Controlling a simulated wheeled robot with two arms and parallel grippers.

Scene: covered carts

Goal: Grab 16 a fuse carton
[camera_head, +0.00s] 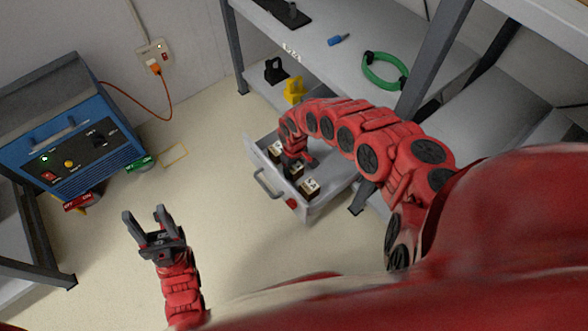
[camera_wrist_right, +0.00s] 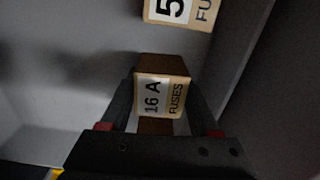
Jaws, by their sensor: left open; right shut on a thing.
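A small brown fuse carton (camera_wrist_right: 163,95) with a "16 A FUSES" label is between the fingers of my right gripper (camera_wrist_right: 166,115) in the right wrist view. The fingers are shut on its sides. In the head view my right gripper (camera_head: 293,165) reaches down into an open grey drawer (camera_head: 262,158). Another fuse carton (camera_wrist_right: 180,12), its label starting with "5", is partly cut off above it. In the head view one carton (camera_head: 309,187) sits at the drawer's front end. My left gripper (camera_head: 155,220) is open and empty above the floor.
The drawer has a handle (camera_head: 267,184) on its front, under a grey shelf unit (camera_head: 330,65). A green cable coil (camera_head: 383,70), a blue-handled tool (camera_head: 338,40), and black (camera_head: 275,70) and yellow (camera_head: 295,88) padlock-like items lie on the shelves. A blue machine (camera_head: 70,125) stands at left.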

